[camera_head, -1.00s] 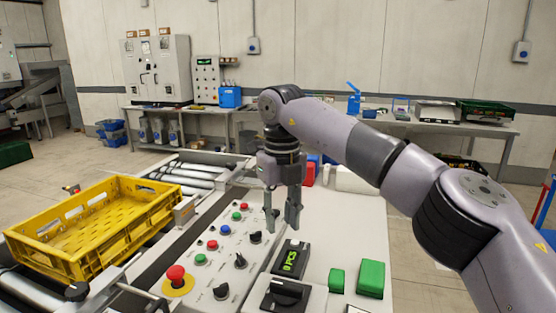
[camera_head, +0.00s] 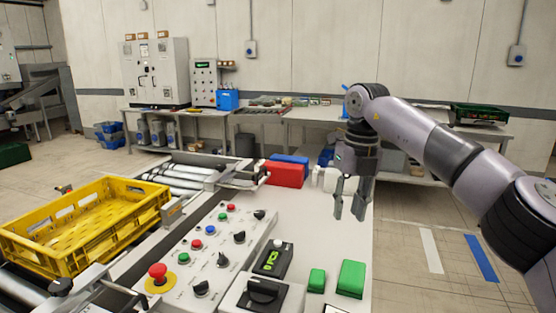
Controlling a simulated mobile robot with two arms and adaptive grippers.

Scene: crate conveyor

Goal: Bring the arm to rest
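My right arm comes in from the right, and its gripper (camera_head: 349,206) hangs fingers down at the right edge of the control table. The two fingertips are slightly apart with nothing between them. No object is held. My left gripper is not in view. The control panel (camera_head: 205,262) with red, green, blue and black knobs lies to the left of the gripper, well clear of it. A small black counter with a green display (camera_head: 271,258) stands on the table nearer to me.
A yellow crate (camera_head: 60,262) sits on the roller conveyor (camera_head: 180,174) at left. A red box (camera_head: 285,174) and a blue one (camera_head: 290,160) stand at the table's far end. Green blocks (camera_head: 351,278) lie near the front. Open floor (camera_head: 425,235) lies to the right.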

